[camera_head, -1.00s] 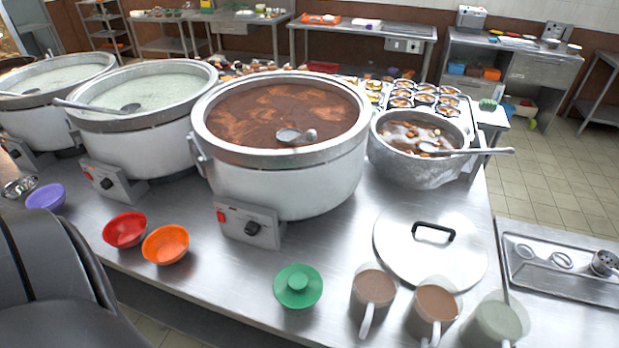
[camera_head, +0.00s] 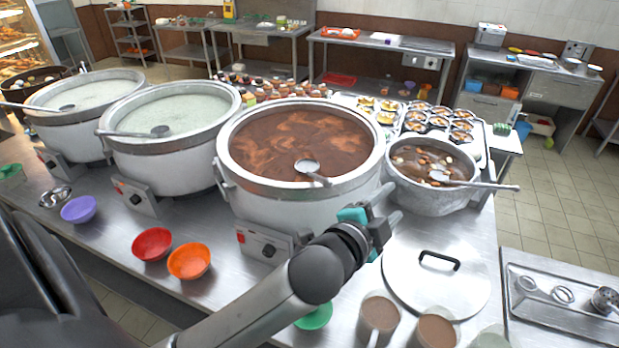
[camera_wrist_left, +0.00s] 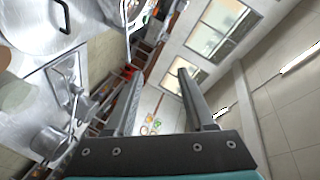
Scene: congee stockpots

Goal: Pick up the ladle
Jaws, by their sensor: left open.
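Several ladles are in view. One ladle (camera_head: 308,167) rests in the big pot of brown congee (camera_head: 250,193), its bowl on the surface and its short visible handle toward the front rim. Another ladle (camera_head: 470,184) lies across the smaller steel pot (camera_head: 440,203), its handle past the right rim. Two more ladles (camera_head: 135,133) (camera_head: 40,106) lie in the white congee pots. My left gripper (camera_head: 391,206) is open and empty, between the brown pot and the smaller pot, above the counter. Its spread fingers (camera_wrist_left: 160,75) show in the left wrist view. My right gripper is out of view.
A round lid (camera_head: 440,285) with a black handle lies in front of the smaller pot. Mugs (camera_head: 379,318) stand at the front edge. Red (camera_head: 152,244) and orange (camera_head: 189,261) bowls sit at front left. A steel tray (camera_head: 545,315) is at right.

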